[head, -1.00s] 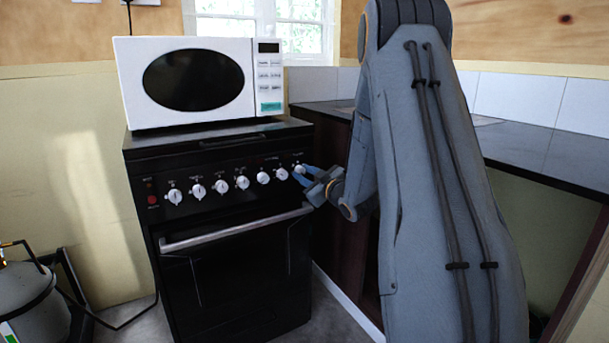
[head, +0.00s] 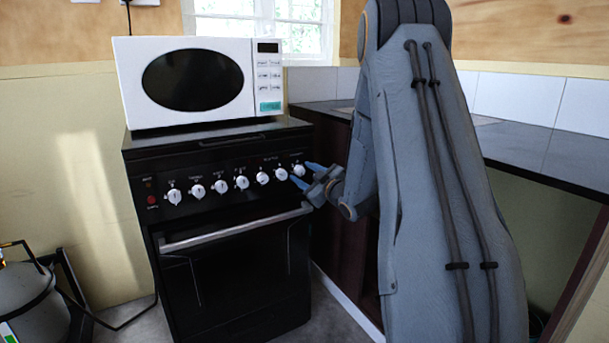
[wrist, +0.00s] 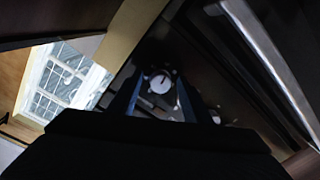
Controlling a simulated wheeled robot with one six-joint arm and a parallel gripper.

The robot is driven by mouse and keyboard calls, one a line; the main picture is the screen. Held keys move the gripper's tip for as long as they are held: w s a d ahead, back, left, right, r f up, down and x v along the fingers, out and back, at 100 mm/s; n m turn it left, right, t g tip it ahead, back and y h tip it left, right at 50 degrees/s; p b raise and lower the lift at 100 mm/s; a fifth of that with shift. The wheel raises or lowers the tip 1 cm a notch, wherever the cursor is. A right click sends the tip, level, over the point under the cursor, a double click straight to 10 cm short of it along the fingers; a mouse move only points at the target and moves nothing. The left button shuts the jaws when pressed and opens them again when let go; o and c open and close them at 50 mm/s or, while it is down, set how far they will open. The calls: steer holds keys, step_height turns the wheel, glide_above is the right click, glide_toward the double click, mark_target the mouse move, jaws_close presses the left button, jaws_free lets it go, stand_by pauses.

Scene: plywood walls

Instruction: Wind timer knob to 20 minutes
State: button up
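The stove's control panel (head: 232,187) carries a row of several white knobs. The rightmost knob (head: 299,170) is at the tips of my gripper (head: 306,175); the labels are too small to read, so I cannot tell which knob is the timer. My gripper's blue fingers are spread apart, one above and one below that knob in the head view. In the wrist view, a round white knob (wrist: 161,83) with a dark pointer mark shows between the two fingers of my gripper (wrist: 160,78). Gaps show on both sides of it. Contact cannot be made out.
A white microwave (head: 200,82) stands on the black stove. The oven door handle (head: 235,228) runs below the knobs. A dark counter (head: 530,150) lies to the right, close to my arm. A grey gas cylinder (head: 32,300) stands at the lower left.

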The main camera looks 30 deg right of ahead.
steer(key=s+p, duration=0.1)
steer(key=s, duration=0.6)
steer(key=shift+s+d, duration=0.3)
steer(key=shift+s, duration=0.1)
steer(key=shift+r, duration=0.1)
